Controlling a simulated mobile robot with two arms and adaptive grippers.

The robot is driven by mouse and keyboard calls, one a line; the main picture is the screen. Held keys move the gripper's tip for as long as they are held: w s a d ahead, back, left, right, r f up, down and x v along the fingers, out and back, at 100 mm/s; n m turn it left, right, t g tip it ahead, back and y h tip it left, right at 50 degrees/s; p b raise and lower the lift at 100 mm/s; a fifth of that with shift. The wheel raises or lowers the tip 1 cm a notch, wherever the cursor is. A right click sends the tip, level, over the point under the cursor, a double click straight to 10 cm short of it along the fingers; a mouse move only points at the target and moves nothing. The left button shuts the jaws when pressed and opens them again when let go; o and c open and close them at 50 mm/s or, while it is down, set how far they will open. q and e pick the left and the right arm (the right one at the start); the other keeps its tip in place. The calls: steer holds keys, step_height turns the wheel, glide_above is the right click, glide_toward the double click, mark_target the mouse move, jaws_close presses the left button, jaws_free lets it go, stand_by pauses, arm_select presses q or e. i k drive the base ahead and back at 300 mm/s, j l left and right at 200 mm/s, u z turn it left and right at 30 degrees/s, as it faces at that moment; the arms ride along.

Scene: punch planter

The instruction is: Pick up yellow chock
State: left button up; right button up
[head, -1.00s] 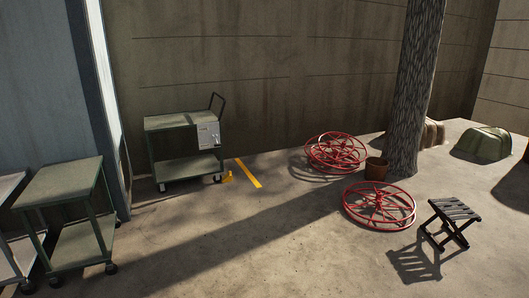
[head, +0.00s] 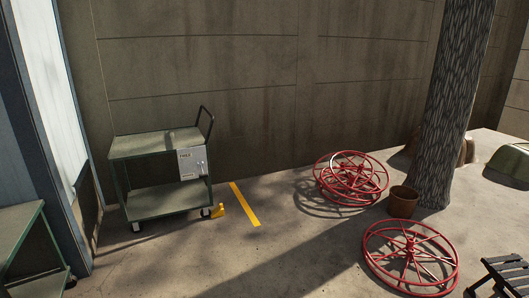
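The yellow chock (head: 217,210) is a small yellow piece on the concrete floor. It sits at the front right wheel of the green-framed cart (head: 166,203) by the back wall. I cannot tell whether it touches the wheel. Neither of my grippers is in the head view.
A yellow stripe (head: 244,204) lies on the floor right of the chock. Red wheels (head: 350,178) and another red wheel (head: 410,256) lie further right, near a brown pot (head: 403,202) and a tree trunk (head: 455,110). A second cart (head: 20,235) stands left. The middle floor is clear.

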mark_target(219, 210)
steer(key=i, duration=4.15)
steer(key=i+u, duration=0.2)
steer(key=i, duration=0.25)
steer(key=i+l+u, duration=0.25)
steer(key=i, duration=0.2)
